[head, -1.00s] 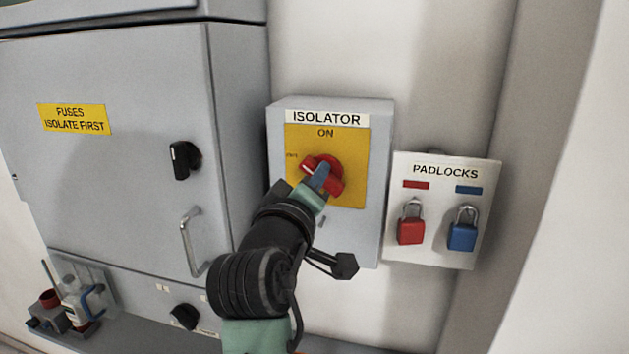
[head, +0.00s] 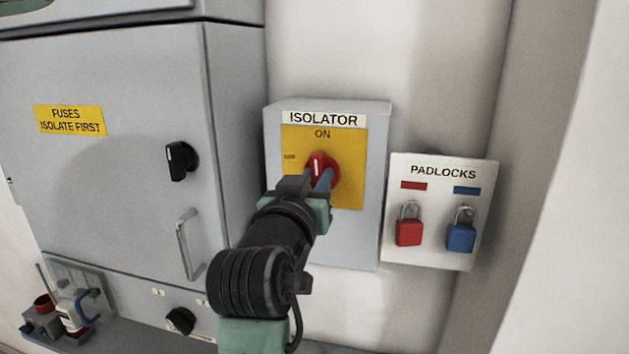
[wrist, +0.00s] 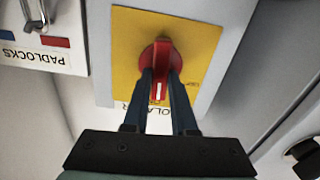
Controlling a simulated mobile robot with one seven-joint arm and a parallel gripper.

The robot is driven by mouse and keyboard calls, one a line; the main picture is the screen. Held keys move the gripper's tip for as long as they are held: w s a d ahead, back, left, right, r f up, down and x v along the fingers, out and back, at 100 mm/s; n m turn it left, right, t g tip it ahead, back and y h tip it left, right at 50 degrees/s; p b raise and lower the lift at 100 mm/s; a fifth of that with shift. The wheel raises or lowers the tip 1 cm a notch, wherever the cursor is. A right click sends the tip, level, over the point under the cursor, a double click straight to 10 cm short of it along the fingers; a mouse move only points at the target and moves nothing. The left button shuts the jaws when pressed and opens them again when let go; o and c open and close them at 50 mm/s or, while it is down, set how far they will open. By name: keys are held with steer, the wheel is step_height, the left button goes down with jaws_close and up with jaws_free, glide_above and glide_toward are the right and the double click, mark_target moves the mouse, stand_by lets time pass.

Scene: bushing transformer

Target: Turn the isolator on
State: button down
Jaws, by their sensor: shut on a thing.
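The isolator (head: 375,190) is a grey box on the wall with a yellow plate marked ON at the top. Its red rotary knob (head: 320,161) stands about upright, with its white mark at the top towards ON. My gripper (head: 316,178) reaches it from below and is shut on the knob's handle. In the wrist view, which is upside down, the two dark fingers of my gripper (wrist: 160,80) lie on either side of the red handle (wrist: 161,60). The fingers and wrist hide the lower part of the knob and plate.
A padlock board (head: 428,170) with a red padlock (head: 409,232) and a blue padlock (head: 461,237) hangs right of the isolator. A grey fuse cabinet (head: 110,190) with a black knob (head: 181,160) and bar handle (head: 188,245) stands left. Small items sit at lower left.

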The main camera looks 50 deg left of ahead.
steer(key=shift+m, duration=0.6)
steer(key=c, duration=0.7)
jaws_free()
steer(key=b+v, duration=0.4)
steer(key=v, duration=0.9)
steer(key=shift+d, duration=0.1)
steer(key=shift+w, duration=0.1)
